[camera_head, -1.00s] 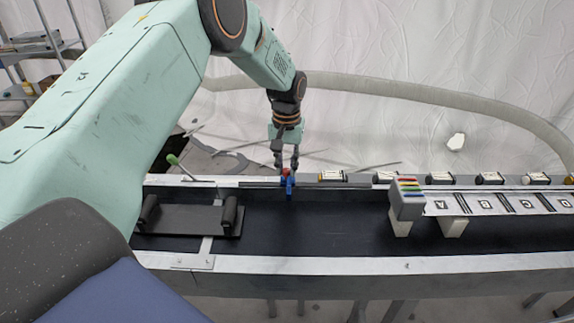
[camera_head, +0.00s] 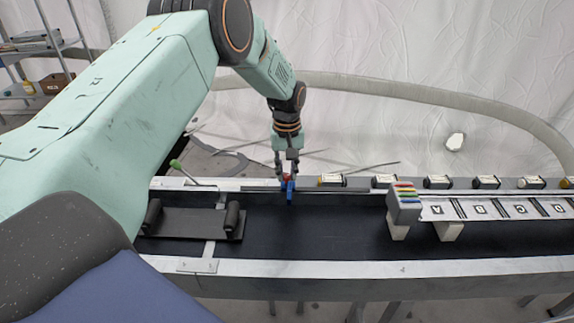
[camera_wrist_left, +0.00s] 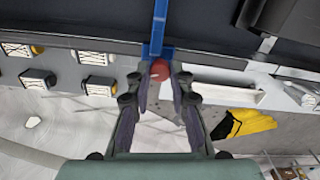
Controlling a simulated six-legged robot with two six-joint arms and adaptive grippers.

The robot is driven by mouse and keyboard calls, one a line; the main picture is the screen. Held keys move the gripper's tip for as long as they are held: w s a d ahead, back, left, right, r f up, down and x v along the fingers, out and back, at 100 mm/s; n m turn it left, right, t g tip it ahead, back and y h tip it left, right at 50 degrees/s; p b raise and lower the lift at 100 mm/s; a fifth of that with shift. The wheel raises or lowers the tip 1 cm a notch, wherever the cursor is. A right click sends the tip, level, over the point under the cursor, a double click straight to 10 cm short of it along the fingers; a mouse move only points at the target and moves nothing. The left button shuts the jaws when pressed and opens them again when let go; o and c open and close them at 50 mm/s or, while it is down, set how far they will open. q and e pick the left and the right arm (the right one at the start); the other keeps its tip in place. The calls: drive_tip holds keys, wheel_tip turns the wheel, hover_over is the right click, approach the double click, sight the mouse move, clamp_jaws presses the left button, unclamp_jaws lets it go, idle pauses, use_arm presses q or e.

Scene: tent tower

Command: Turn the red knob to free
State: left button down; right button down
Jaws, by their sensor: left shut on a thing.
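The red knob (camera_head: 283,182) sits on the far rail of the conveyor, beside a blue bracket (camera_head: 291,190). My left gripper (camera_head: 286,174) points down at it from above, with its fingertips at the knob. In the left wrist view the red knob (camera_wrist_left: 160,70) lies between the two fingertips, and the gripper (camera_wrist_left: 160,76) is shut on it. The blue bracket (camera_wrist_left: 160,28) runs from the knob toward the dark belt there. The knob's underside and any markings on it are hidden. My right gripper is in neither view.
The dark conveyor belt (camera_head: 320,222) is clear in the middle. A green-tipped lever (camera_head: 176,165) stands at the left. Several labelled cylinders line the far rail to the right, near a grey block with coloured stripes (camera_head: 404,205). A yellow-black item (camera_wrist_left: 250,123) lies beyond the rail.

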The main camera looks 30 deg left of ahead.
sight(287, 175)
use_arm(q)
drive_tip(key=n+p, duration=0.1)
drive_tip(key=n, duration=0.2)
drive_tip(key=shift+r+p, duration=0.2)
drive_tip(key=shift+p, duration=0.15)
drive_tip(key=shift+w+n+p, duration=0.1)
drive_tip(key=shift+n+p, duration=0.4)
drive_tip(key=shift+n, duration=1)
drive_tip(key=c, duration=1.6)
unclamp_jaws()
drive_tip(key=shift+c, duration=0.2)
drive_tip(key=o, duration=0.5)
drive_tip(key=shift+d, duration=0.1)
drive_tip(key=shift+c, duration=0.2)
drive_tip(key=shift+f, duration=0.1)
wheel_tip(287, 175, up, 12)
